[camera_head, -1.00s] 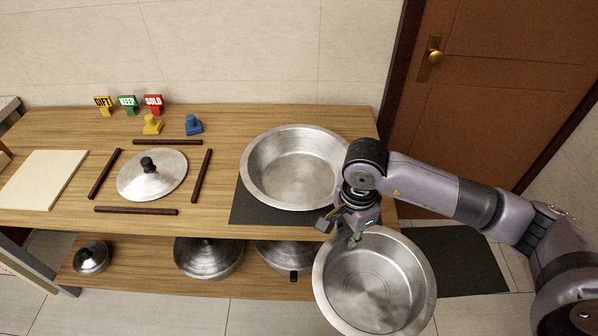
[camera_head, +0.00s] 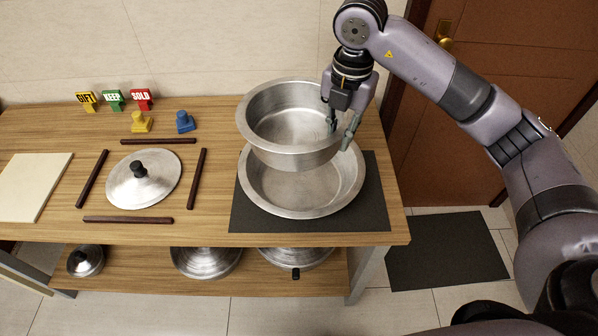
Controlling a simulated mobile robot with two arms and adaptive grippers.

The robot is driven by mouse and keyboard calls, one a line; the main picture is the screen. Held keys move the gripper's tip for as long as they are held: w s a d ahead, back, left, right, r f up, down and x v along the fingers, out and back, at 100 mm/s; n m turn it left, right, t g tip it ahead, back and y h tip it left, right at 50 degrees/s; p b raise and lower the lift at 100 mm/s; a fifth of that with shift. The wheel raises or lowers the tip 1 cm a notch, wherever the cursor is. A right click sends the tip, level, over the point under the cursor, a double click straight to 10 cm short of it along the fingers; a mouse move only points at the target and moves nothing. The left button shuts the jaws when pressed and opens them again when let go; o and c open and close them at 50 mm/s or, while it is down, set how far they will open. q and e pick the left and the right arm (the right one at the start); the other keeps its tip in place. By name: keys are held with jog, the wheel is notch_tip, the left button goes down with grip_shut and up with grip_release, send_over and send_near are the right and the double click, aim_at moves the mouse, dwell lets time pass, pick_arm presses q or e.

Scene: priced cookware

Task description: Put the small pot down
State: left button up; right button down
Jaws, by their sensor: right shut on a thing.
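The small pot (camera_head: 270,112) is a silver, round, open pan. My right gripper (camera_head: 341,134) is shut on the right side of its rim and holds it over the larger pot (camera_head: 318,196). The larger pot is also silver and stands on a black mat (camera_head: 368,212) at the right end of the table. The held pot covers the back part of the larger one in the picture. I cannot tell how much gap lies between them. My left gripper is not in view.
A lid (camera_head: 155,187) lies within several dark sticks (camera_head: 128,220). GIFT, KEEP and SOLD signs (camera_head: 114,99), yellow (camera_head: 140,123) and blue pieces (camera_head: 185,123) stand behind. A pale board (camera_head: 32,185) lies left. Cookware (camera_head: 205,261) sits on the lower shelf (camera_head: 140,278).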

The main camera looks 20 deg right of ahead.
jog(key=r+m, duration=0.1)
jog(key=w+m, duration=0.1)
jog(key=m, duration=0.1)
jog(key=shift+w+r, duration=0.2)
jog(key=shift+r, duration=0.15)
notch_tip(320, 180, down, 20)
jog(key=p, duration=0.3)
jog(key=shift+r, duration=0.15)
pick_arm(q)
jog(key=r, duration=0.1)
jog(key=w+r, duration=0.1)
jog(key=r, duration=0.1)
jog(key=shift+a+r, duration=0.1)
pick_arm(e)
jog(key=shift+f+b, duration=0.45)
jog(key=shift+f, duration=0.2)
jog(key=c, duration=1.8)
grip_release()
jog(key=shift+s, duration=0.1)
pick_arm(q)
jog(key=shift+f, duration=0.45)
pick_arm(e)
jog(key=shift+r, duration=0.1)
